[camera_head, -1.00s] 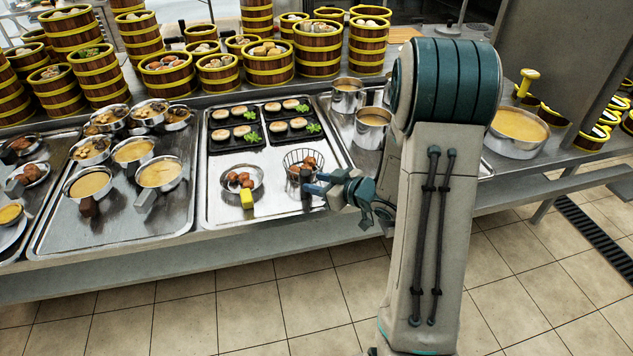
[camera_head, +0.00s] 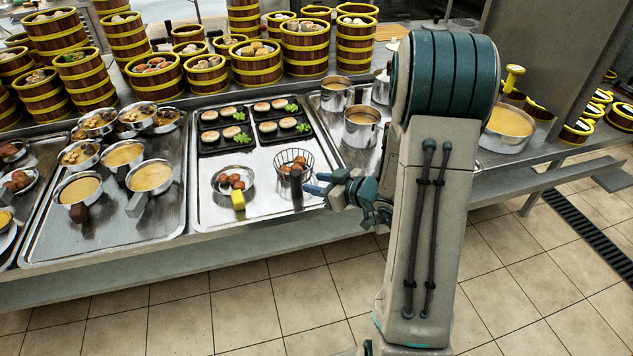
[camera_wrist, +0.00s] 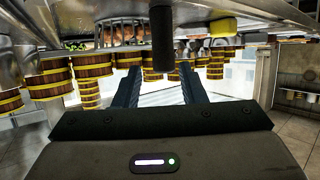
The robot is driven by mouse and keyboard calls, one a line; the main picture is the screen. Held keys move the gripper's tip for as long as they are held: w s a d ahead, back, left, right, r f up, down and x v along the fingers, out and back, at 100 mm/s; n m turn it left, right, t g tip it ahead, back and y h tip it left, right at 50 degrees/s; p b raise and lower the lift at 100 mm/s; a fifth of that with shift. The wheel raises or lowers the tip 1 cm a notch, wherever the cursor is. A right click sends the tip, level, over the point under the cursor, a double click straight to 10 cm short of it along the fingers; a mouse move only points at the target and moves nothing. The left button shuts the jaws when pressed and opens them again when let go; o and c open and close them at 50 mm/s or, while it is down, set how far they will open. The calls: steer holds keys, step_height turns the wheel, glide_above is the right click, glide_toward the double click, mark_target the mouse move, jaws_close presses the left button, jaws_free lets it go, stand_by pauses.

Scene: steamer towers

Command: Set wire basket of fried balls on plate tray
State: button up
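The wire basket (camera_head: 281,157) holds brown fried balls (camera_head: 293,169) and stands at the right front of the large metal tray (camera_head: 262,214). Its dark handle (camera_head: 297,191) points toward the front edge. My gripper (camera_head: 313,184) is low beside the handle, on its right in the head view. In the wrist view, my gripper (camera_wrist: 160,76) has its two fingers apart, with the dark handle (camera_wrist: 161,38) showing between and above them. The basket's wires (camera_wrist: 118,38) show at the top. I cannot tell whether a finger touches the handle.
A metal bowl of balls with a yellow handle (camera_head: 238,201) sits left of the basket. Black plates (camera_head: 222,144) of buns lie behind. Metal pots (camera_head: 360,134) stand to the right, ladles (camera_head: 150,178) on a left tray, and bamboo steamers (camera_head: 256,70) behind. The tray's front is bare.

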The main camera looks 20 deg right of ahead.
steer(key=shift+p+v, duration=0.5)
steer(key=shift+v, duration=0.8)
steer(key=shift+w+d, duration=0.2)
steer(key=shift+d, duration=0.05)
steer(key=shift+o, duration=0.3)
steer(key=o, duration=0.5)
steer(key=v, duration=1.4)
steer(key=shift+a, duration=0.15)
